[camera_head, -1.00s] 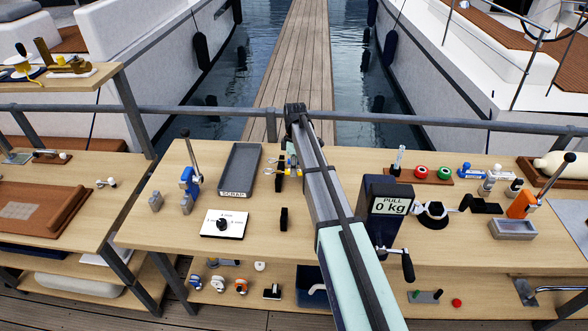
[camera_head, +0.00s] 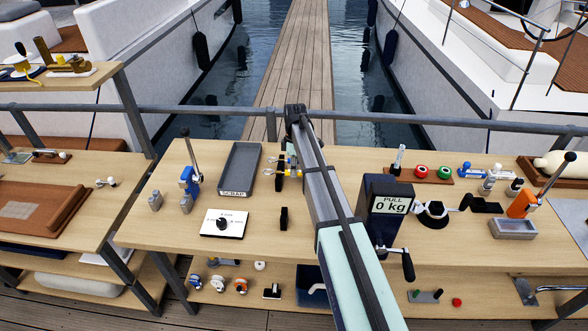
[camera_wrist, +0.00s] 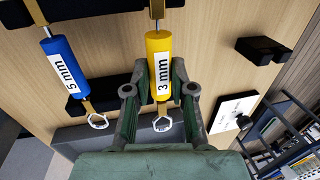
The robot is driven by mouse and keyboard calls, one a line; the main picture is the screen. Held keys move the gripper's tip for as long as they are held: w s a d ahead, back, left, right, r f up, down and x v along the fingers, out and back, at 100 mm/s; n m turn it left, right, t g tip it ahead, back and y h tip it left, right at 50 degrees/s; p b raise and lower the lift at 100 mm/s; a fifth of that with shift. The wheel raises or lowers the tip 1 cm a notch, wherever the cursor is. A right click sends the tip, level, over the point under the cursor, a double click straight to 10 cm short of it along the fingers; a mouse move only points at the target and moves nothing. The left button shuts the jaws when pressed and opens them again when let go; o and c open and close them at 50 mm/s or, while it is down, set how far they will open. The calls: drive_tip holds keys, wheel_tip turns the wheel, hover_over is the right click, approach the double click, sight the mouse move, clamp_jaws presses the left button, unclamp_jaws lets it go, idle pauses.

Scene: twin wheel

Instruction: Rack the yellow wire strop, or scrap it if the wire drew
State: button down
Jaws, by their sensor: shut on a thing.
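The yellow strop (camera_wrist: 159,55), labelled 3 mm, is in the middle of the wrist view. A metal end and wire show at its top, and a pale hexagonal ring (camera_wrist: 162,124) at its lower end. My gripper (camera_wrist: 160,85) is shut on its yellow body, one finger on each side. The strop's upper end reaches a black holder (camera_wrist: 105,22). I cannot tell whether it still rests there or whether the wire drew. In the head view my arm mostly hides the strop. The grey SCRAP tray (camera_head: 223,191) stands left of my gripper.
A blue 5 mm strop (camera_wrist: 65,62) is close left of the yellow one. A black bracket (camera_wrist: 265,50) and a white dial card (camera_head: 211,230) stand on the bench (camera_head: 258,250). The pull gauge (camera_head: 386,207), reading 0 kg, stands right of my arm.

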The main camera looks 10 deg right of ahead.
drive_tip(key=shift+f+b, duration=0.5)
drive_tip(key=shift+f, duration=0.8)
drive_tip(key=c, duration=0.9)
unclamp_jaws()
drive_tip(key=shift+r, duration=0.1)
wheel_tip(320, 180, up, 12)
drive_tip(key=w, duration=0.2)
drive_tip(key=shift+d+f, duration=0.2)
drive_tip(key=shift+d, duration=0.1)
drive_tip(key=shift+w, duration=0.1)
